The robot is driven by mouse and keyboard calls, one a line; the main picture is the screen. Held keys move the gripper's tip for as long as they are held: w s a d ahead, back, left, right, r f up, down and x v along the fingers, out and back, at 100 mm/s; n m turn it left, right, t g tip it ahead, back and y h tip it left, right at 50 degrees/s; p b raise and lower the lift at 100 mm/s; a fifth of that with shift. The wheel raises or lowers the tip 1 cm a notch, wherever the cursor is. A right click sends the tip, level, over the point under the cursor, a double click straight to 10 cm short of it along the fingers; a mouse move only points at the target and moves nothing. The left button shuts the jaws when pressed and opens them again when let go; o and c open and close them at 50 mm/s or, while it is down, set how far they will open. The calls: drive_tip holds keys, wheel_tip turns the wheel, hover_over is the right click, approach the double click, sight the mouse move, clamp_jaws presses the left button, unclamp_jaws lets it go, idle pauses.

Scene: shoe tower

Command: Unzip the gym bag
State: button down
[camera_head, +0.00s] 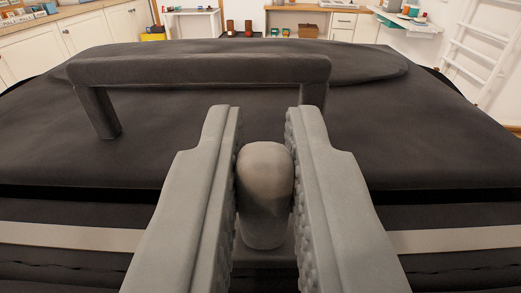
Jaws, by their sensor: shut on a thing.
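A large black gym bag (420,150) fills most of the view, with a dark handle (200,70) standing up from its top. My gripper (265,180) is at the near side of the bag, low in the middle of the picture. Its two grey ridged fingers are shut on a rounded grey zipper pull (265,185). A light grey strip (455,239) runs across the bag's near side to the left and right of the fingers. A dark gap or seam lies just above it. The fingers hide the middle of the strip and seam.
The handle rises beyond my fingertips, with its right post close behind the right finger. Far back are white cabinets (85,35), a wooden-topped counter (310,8), a yellow bin (153,33) and a white ladder rack (478,50), all well away from the bag.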

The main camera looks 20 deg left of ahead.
sight(507, 240)
drive_tip(key=w+d, duration=0.1)
drive_tip(key=d, duration=0.2)
drive_tip(key=w+d, duration=0.1)
drive_tip(key=d, duration=0.2)
drive_tip(key=w+d, duration=0.2)
drive_tip(key=d, duration=0.1)
drive_tip(key=shift+d, duration=0.4)
drive_tip(key=c, duration=1.4)
unclamp_jaws()
drive_tip(key=shift+s, duration=0.15)
drive_tip(key=v, duration=1.7)
drive_tip(key=shift+s, duration=0.2)
